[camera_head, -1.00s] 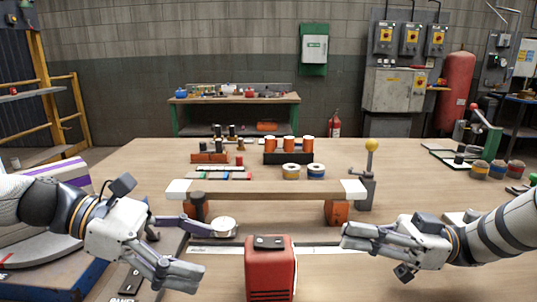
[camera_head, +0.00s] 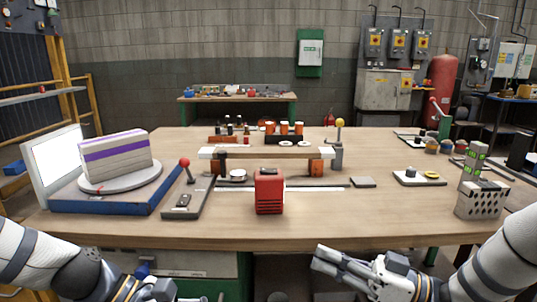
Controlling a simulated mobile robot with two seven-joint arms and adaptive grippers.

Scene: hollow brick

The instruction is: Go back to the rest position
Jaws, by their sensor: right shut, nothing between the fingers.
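My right gripper (camera_head: 328,263) is in front of the table's near edge at the bottom right of centre. Its fingers are together and hold nothing. My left gripper (camera_head: 160,291) is at the bottom left, cut off by the picture's lower edge, so its fingertips are not clearly seen. Both grippers are apart from the things on the table. A grey block with holes (camera_head: 482,202) stands at the table's right end, with a grey-and-green piece (camera_head: 473,162) behind it.
The wooden table (camera_head: 330,225) spans the view. A red box (camera_head: 268,192) stands near its middle, before a raised wooden shelf (camera_head: 222,154). A pale block with a purple stripe (camera_head: 117,158) sits on a turntable at left. The table's front strip is mostly clear.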

